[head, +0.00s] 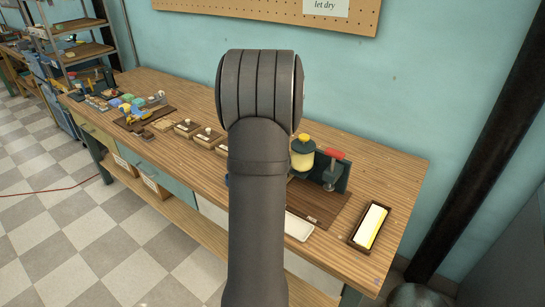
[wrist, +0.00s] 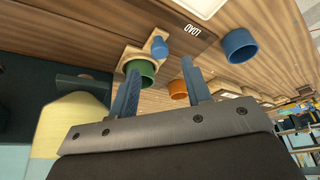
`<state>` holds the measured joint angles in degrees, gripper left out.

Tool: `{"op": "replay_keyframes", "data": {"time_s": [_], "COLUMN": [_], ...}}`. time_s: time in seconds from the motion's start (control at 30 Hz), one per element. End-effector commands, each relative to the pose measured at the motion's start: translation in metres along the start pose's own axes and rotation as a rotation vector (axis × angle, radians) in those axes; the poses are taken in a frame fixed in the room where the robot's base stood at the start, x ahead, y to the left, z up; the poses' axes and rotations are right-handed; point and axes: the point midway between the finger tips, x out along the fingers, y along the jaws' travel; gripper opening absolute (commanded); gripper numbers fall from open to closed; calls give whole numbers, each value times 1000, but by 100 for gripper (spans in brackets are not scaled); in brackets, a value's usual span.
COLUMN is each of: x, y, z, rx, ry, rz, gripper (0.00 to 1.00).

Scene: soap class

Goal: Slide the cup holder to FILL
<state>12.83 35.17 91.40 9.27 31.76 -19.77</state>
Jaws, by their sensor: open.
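The cup holder (wrist: 133,53) is a pale wooden slide with a green cup (wrist: 142,69) in it and a blue knob (wrist: 160,47) at one end. It lies on a dark board by the LOAD label (wrist: 197,34) in the wrist view. My gripper (wrist: 160,64) is open, its two fingers apart, with the knob lying just beyond the gap between the fingertips. I see no contact with the knob. The left finger partly overlaps the green cup in the picture. In the head view my arm hides the holder and gripper. No FILL label is readable.
A blue cup (wrist: 240,45) and an orange cup (wrist: 178,88) stand nearby. A yellow vessel (head: 302,153) and a red-handled press (head: 333,168) stand at the back of the dark board (head: 325,208). A white tray (head: 299,228) and a soap-filled mould (head: 371,226) lie toward the right.

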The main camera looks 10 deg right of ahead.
Motion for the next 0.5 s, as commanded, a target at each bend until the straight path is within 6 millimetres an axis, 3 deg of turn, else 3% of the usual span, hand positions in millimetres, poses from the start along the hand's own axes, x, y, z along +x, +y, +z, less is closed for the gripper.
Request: {"op": "replay_keyframes", "data": {"time_s": [0.3, 0.5], "x": [-67, -102], "y": [0, 0], "z": [-1, 0], "rx": [0, -1], "ry": [4, 3], "rz": [1, 0], "gripper": [45, 45]}}
